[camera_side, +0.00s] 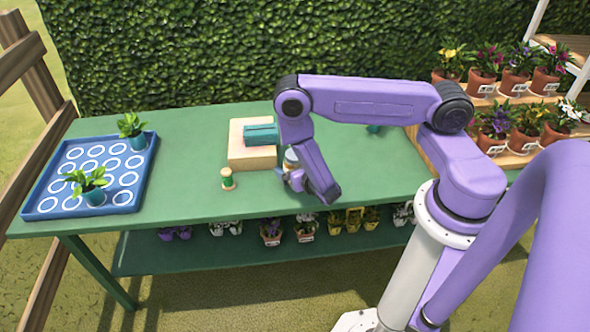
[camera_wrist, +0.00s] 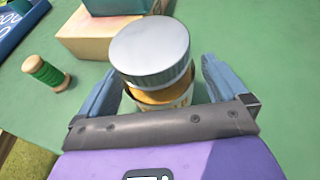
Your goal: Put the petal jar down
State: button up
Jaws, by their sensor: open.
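The petal jar (camera_wrist: 150,48) has a grey metal lid and a yellow-orange body. In the wrist view it stands upright on the green table, between the two blue fingers of my gripper (camera_wrist: 158,88). The fingers are open, with a gap visible on the right; any contact on the left is hard to tell. In the side view the jar (camera_side: 291,158) shows only in part behind my gripper (camera_side: 290,180), near the middle of the table. The jar's lower part is hidden by my gripper.
A wooden block (camera_side: 251,158) with a teal item (camera_side: 262,134) on it stands behind and left. A green spool (camera_side: 228,179) stands left of the jar. A blue tray (camera_side: 133,197) with two potted plants is at the far left. The green table (camera_side: 190,165) is clear between tray and block.

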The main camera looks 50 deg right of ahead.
jog(key=shift+w+d+f, duration=0.1)
jog(key=shift+w, duration=0.1)
jog(key=c, duration=1.3)
